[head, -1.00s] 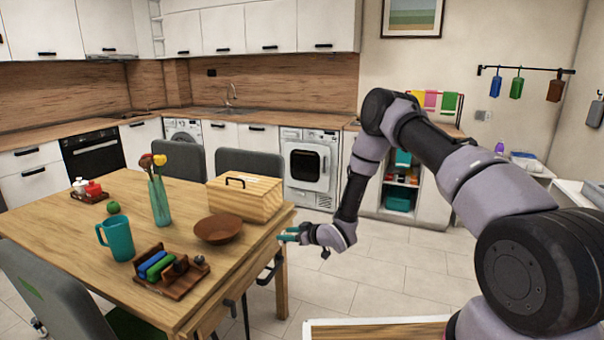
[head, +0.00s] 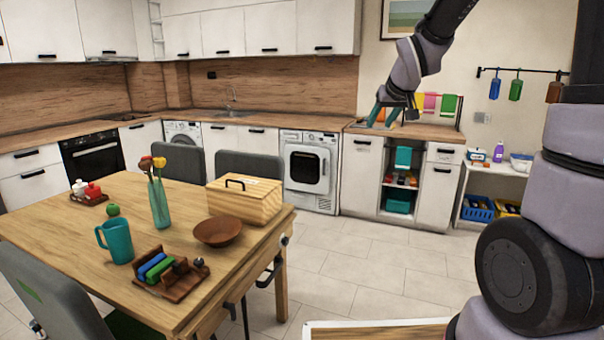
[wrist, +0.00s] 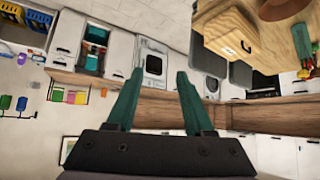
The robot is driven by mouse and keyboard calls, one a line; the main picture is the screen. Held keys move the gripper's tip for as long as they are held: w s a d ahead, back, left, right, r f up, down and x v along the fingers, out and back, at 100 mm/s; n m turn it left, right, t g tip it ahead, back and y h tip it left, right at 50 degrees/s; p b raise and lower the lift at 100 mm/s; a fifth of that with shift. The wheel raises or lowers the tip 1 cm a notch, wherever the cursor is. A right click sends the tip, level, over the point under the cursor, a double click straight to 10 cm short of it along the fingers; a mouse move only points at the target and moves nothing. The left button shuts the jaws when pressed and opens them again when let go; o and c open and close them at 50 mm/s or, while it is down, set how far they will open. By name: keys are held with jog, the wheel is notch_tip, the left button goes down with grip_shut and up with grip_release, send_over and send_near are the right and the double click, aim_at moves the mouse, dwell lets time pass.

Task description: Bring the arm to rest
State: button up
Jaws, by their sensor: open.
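My gripper (head: 383,112) hangs in the air in the head view, with its two teal fingers pointing down, in front of the counter with the hanging cloths. The wrist view also shows my gripper (wrist: 156,98) with its fingers spread apart and nothing between them. My arm is raised, its upper links running out of the top of the head view. The wrist view is turned upside down relative to the room.
The wooden table (head: 70,225) at left holds a bread box (head: 245,200), a brown bowl (head: 218,231), a teal mug (head: 116,241), a vase (head: 159,203) and a wooden rack (head: 172,275). Grey chairs stand around it. The tiled floor (head: 370,265) between table and cabinets is clear.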

jog(key=s+d+r+m+g, duration=0.1)
jog(key=s+r+m, duration=0.1)
jog(key=s, duration=1.1)
jog(key=s+d+r+m+y, duration=0.1)
jog(key=s+d+r+m, duration=0.1)
jog(key=s, duration=1.2)
notch_tip(320, 180, up, 2)
jog(key=shift+d+r+m+g, duration=0.15)
jog(key=shift+m+g, duration=0.25)
jog(key=shift+m, duration=0.4)
